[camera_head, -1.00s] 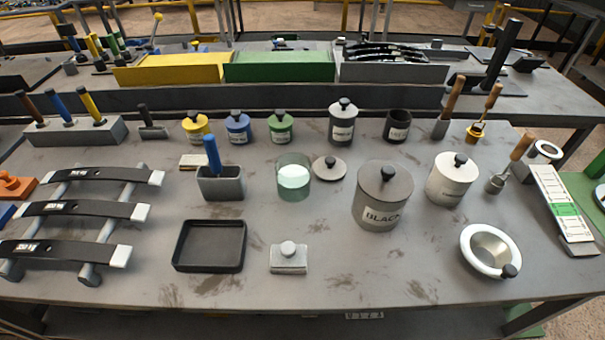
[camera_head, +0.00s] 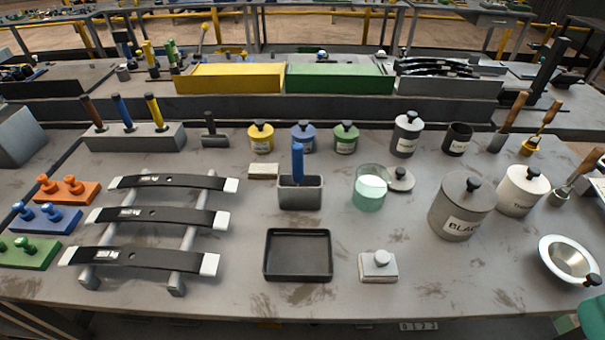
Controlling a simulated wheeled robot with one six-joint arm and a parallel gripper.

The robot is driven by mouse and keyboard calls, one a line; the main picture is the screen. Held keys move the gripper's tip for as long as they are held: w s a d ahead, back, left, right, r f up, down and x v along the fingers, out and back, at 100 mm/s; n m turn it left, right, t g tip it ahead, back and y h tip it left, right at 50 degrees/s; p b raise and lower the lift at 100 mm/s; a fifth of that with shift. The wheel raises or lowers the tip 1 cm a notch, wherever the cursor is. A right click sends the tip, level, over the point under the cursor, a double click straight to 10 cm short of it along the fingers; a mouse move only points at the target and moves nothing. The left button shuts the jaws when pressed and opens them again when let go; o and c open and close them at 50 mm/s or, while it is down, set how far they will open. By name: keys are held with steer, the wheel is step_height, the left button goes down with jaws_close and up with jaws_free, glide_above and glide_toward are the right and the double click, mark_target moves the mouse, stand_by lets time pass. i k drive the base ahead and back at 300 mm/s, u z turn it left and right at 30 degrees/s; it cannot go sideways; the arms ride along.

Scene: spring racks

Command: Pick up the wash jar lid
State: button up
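A round grey lid (camera_head: 402,184) with a black knob lies flat on the grey table, knob up. It is just right of and slightly behind an open glass jar (camera_head: 369,199) holding pale green liquid. The jar's rim hides a little of the lid's left side. I take this lid to be the wash jar lid; no label shows on it. My gripper is not in view.
A large grey BLACK jar (camera_head: 461,218) stands right of the lid, a white lidded jar (camera_head: 521,196) beyond it. A blue-handled tool stands in a grey holder (camera_head: 300,194) to the left. A black tray (camera_head: 298,276) and a knobbed block (camera_head: 378,272) are in front.

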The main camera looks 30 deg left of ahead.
mark_target(403, 180)
steer(key=u, duration=0.65)
steer(key=i, duration=1)
